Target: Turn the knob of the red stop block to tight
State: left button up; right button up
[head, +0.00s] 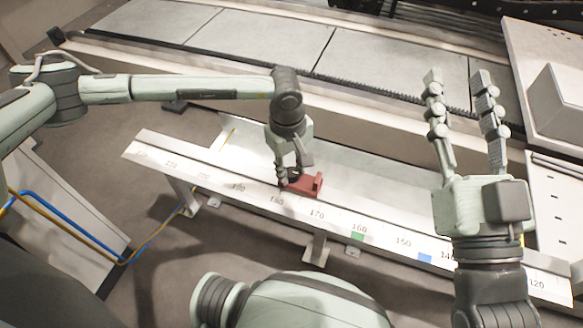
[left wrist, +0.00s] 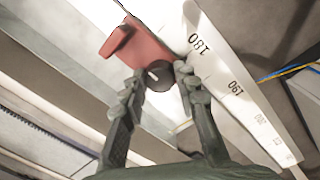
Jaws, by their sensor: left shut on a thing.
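The red stop block (head: 308,184) sits on the white scale rail (head: 340,219), between the 170 and 180 marks in the head view. In the left wrist view the red stop block (left wrist: 137,44) has a dark round knob (left wrist: 158,76) with a pale line on its face. My left gripper (head: 290,182) is at the block's left end in the head view. In the left wrist view its fingers (left wrist: 165,82) are shut on the knob, one on each side. My right gripper (head: 460,80) is raised at the right, with its fingers apart and nothing between them.
A green mark (head: 357,237) and a blue mark (head: 424,258) lie on the rail to the right of the block. Blue and orange cables (head: 85,233) run on the left. A long machine bed with a toothed rack (head: 370,88) lies behind the rail.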

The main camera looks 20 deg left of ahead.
aim_at(289, 174)
pick_arm(q)
jog(key=o, duration=1.2)
jog(key=shift+c, duration=0.2)
notch_tip(289, 174, up, 12)
jog(key=shift+s+a, duration=0.2)
jog(key=shift+s, duration=0.1)
